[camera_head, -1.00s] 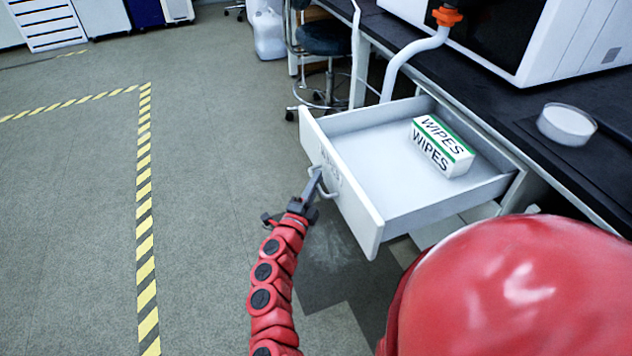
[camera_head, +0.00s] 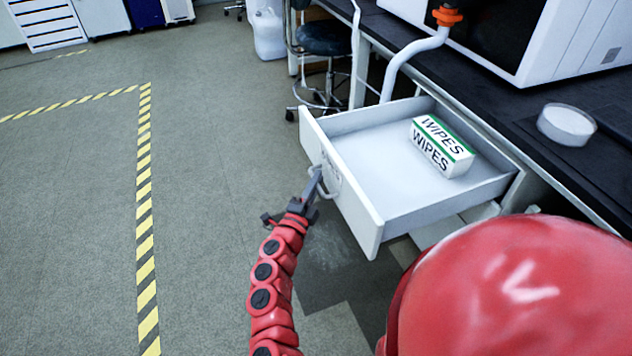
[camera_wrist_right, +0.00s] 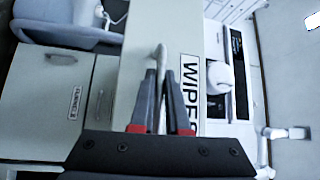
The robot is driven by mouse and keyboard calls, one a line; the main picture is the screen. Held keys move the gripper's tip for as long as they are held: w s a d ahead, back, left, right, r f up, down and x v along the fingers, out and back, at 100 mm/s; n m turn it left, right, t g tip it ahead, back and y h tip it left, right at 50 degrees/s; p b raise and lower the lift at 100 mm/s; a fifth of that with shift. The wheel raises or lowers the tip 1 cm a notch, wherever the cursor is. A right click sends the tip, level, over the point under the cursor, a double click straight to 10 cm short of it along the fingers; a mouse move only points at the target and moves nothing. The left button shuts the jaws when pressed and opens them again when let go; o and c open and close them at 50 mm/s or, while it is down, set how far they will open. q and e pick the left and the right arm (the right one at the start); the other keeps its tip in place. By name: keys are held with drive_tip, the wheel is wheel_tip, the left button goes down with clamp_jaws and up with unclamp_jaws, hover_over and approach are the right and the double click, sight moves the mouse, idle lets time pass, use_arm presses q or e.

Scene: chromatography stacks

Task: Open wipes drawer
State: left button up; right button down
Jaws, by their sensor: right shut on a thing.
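The white wipes drawer (camera_head: 345,205) is pulled well out from under the bench, with its inside in view. A white and green box marked WIPES (camera_head: 442,147) lies in it toward the right. My right gripper (camera_head: 315,186) is shut on the drawer's handle (camera_head: 331,183) at the front panel. In the right wrist view the two fingers (camera_wrist_right: 162,100) close on the handle (camera_wrist_right: 160,60), beside the WIPES label (camera_wrist_right: 189,95) on the drawer front. My left gripper is not in view.
The black bench (camera_head: 480,75) carries a large white instrument (camera_head: 560,40) and a round white dish (camera_head: 566,125). A dark stool (camera_head: 325,40) stands behind the drawer. The floor to the left is open, with yellow-black tape (camera_head: 145,200).

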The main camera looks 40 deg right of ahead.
sight(331, 183)
drive_tip(key=d, duration=0.2)
drive_tip(key=s+d, duration=0.1)
drive_tip(key=d, duration=0.2)
drive_tip(key=shift+s+f+b, duration=0.1)
drive_tip(key=shift+b, duration=0.25)
drive_tip(key=c, duration=0.9)
unclamp_jaws()
drive_tip(key=shift+a, duration=0.1)
drive_tip(key=p+v, duration=0.3)
drive_tip(key=v, duration=1.4)
drive_tip(key=shift+s+a+p, duration=0.1)
drive_tip(key=shift+a+p, duration=0.1)
drive_tip(key=shift+p, duration=0.15)
